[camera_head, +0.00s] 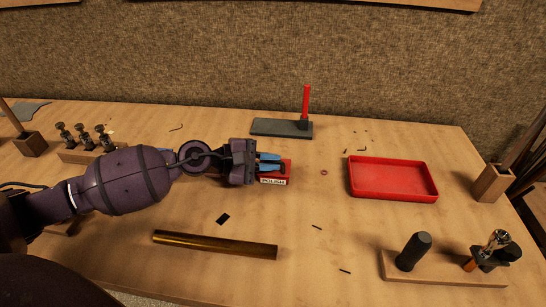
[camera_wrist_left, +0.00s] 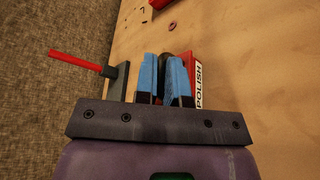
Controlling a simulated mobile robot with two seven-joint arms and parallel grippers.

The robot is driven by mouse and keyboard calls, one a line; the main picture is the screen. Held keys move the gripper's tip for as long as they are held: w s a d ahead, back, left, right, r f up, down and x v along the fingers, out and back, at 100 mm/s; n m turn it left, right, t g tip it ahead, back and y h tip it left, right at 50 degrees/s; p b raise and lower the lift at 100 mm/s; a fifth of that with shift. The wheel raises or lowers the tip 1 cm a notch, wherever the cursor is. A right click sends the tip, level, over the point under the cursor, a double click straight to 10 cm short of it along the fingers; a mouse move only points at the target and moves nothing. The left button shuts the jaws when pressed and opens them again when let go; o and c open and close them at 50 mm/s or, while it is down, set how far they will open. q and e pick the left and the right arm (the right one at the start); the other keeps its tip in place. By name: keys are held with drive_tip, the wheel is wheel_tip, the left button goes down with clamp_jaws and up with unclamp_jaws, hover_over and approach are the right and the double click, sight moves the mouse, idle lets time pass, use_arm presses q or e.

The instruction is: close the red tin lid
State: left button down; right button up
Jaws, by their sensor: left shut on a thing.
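The red tin (camera_head: 287,170) with a white POLISH label sits on the bench near the middle. In the left wrist view the red tin (camera_wrist_left: 190,62) shows at the right finger's outer side, its label facing right. My left gripper (camera_head: 270,162) reaches in from the left, its blue fingertips at the back of the tin. It is shut on a part of the tin, which appears to be its lid. A dark strip shows between the fingers (camera_wrist_left: 163,75) in the left wrist view. The fingers hide most of the lid, so its angle cannot be told. My right gripper is out of view.
A red tray (camera_head: 392,196) lies to the right. A grey plate (camera_head: 268,128) with a red upright rod (camera_head: 306,102) stands behind the tin. A brass tube (camera_head: 214,244) lies in front. A small red ring (camera_head: 324,172) lies just right of the tin.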

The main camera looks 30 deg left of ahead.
use_arm(q)
drive_tip(key=shift+f, duration=0.25)
drive_tip(key=shift+s, duration=0.1)
drive_tip(key=c, duration=1.5)
unclamp_jaws()
